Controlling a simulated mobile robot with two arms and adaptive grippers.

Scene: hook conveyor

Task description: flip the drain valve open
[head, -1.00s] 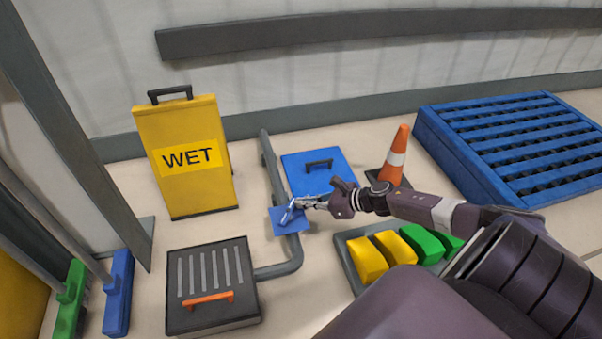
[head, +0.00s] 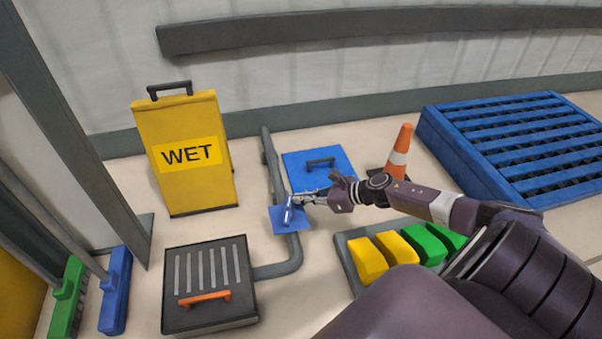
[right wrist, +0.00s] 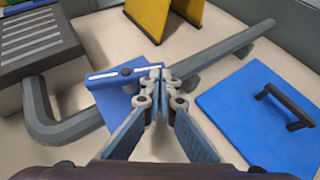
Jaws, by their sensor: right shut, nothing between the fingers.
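The drain valve has a blue square plate (head: 277,224) on the grey floor pipe. Its lever (head: 288,213) is blue with a pale stripe. In the right wrist view the lever (right wrist: 108,75) turns on a dark pivot and lies at an angle to the pipe. My right gripper (head: 299,199) is shut and empty. In the right wrist view its fingertips (right wrist: 160,74) are at the lever's right end; I cannot tell whether they touch it. They hide part of the plate and pipe. My left gripper is not in view.
A grey pipe (head: 271,165) runs past a blue hatch (head: 335,178) to a slotted drain box (head: 205,318) with an orange handle. A yellow WET sign (head: 180,190) stands behind. A cone (head: 399,153) and a tray (head: 350,237) of yellow and green blocks lie right.

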